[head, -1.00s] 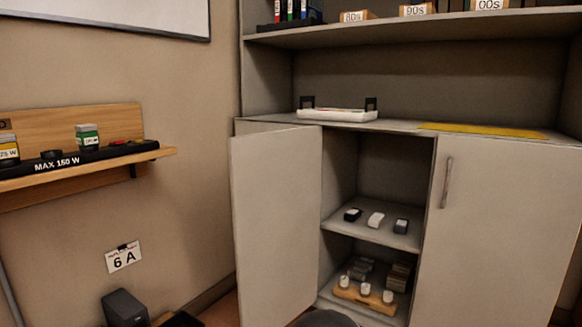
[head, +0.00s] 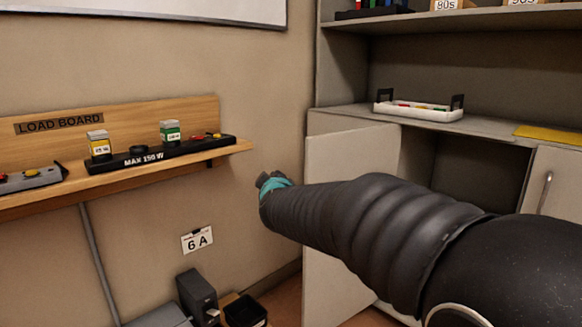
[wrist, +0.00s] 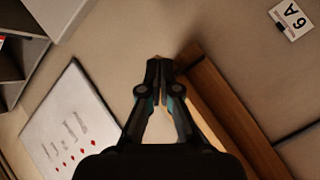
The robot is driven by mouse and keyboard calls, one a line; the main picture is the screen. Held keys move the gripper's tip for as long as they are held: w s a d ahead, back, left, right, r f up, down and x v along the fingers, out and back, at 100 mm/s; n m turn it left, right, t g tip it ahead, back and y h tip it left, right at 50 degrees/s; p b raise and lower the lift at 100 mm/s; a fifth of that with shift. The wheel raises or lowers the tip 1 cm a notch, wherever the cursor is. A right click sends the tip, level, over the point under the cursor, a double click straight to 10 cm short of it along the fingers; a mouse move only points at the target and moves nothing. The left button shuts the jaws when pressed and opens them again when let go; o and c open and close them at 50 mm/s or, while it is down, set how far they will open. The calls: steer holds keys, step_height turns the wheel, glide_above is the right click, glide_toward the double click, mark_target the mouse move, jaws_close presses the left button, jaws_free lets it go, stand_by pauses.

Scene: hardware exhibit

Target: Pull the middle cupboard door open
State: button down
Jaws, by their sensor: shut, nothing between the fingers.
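The grey cupboard has a door standing swung open (head: 345,155) at its left, partly hidden behind my arm in the head view. To its right a closed door (head: 562,195) carries a vertical metal handle (head: 545,192). I cannot tell which of them the task calls the middle one. My gripper (head: 267,181) is in front of the bare wall, left of the open door and apart from both doors. In the wrist view its fingers (wrist: 159,66) are together and empty. My arm hides much of the cupboard's inside.
A wooden load board shelf (head: 225,152) juts from the wall at left. A white tray (head: 420,110) stands on the cupboard top. A dark box (head: 197,295) is low down near the wall. A whiteboard (wrist: 70,125) shows in the wrist view.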

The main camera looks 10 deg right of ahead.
steer(key=w+d+f+n+g+h+p, duration=0.1)
steer(key=w+f+h+p, duration=0.25)
steer(key=w+h, duration=0.6)
steer(key=w+d+b, duration=0.2)
steer(key=w+d, duration=0.2)
steer(key=d, duration=0.4)
steer(key=shift+b, duration=0.35)
steer(key=shift+d+f, duration=0.1)
steer(key=shift+d, duration=0.05)
